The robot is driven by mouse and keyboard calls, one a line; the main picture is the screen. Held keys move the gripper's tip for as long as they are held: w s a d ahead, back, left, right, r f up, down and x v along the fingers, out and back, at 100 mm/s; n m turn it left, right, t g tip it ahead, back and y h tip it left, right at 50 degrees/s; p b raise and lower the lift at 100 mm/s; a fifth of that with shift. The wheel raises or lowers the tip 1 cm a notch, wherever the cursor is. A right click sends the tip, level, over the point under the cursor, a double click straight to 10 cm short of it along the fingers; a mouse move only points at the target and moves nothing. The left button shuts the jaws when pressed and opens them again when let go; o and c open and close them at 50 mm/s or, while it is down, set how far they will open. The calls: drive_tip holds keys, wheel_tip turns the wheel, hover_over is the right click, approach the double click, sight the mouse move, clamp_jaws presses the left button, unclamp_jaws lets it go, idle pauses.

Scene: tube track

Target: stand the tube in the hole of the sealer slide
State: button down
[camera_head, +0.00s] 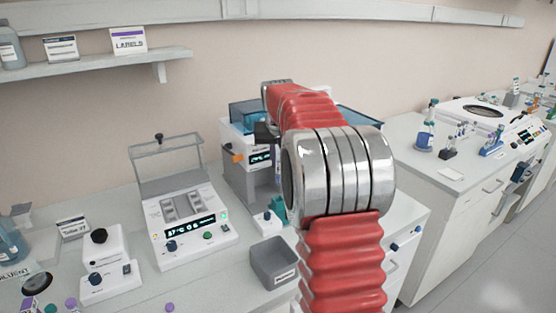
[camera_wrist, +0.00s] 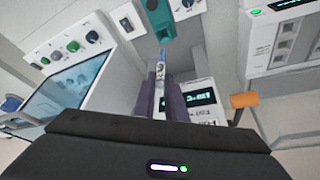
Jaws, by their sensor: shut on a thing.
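My gripper (camera_wrist: 162,86) shows in the wrist view as two dark fingers shut on a slim clear tube (camera_wrist: 160,68) with bluish marks. The tube sticks out past the fingertips. The teal sealer slide (camera_wrist: 170,24) lies beyond the tube's end in that view, with dark spots on it. I cannot tell which spot is the hole, nor whether the tube touches the slide. In the head view the teal slide (camera_head: 278,208) shows low at the front of the sealer (camera_head: 249,185), partly behind my red arm. The arm hides the gripper's fingers and the tube there.
The sealer's orange lever (camera_wrist: 243,100) is close right of my fingers in the wrist view. A grey bin (camera_head: 275,262) stands in front of the sealer. A white device with a raised frame (camera_head: 190,228) is to its left. A gap separates the bench from another at right.

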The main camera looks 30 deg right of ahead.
sight(278, 181)
drive_tip(key=shift+f, duration=0.15)
drive_tip(key=shift+s+f, duration=0.1)
drive_tip(key=shift+f, duration=2.1)
drive_tip(key=shift+f, duration=0.15)
drive_tip(key=shift+f, duration=1.9)
idle(1.0)
drive_tip(key=c, duration=1.7)
unclamp_jaws()
drive_tip(key=v, duration=1.3)
drive_tip(key=shift+s+a+r, duration=0.15)
drive_tip(key=shift+r, duration=0.1)
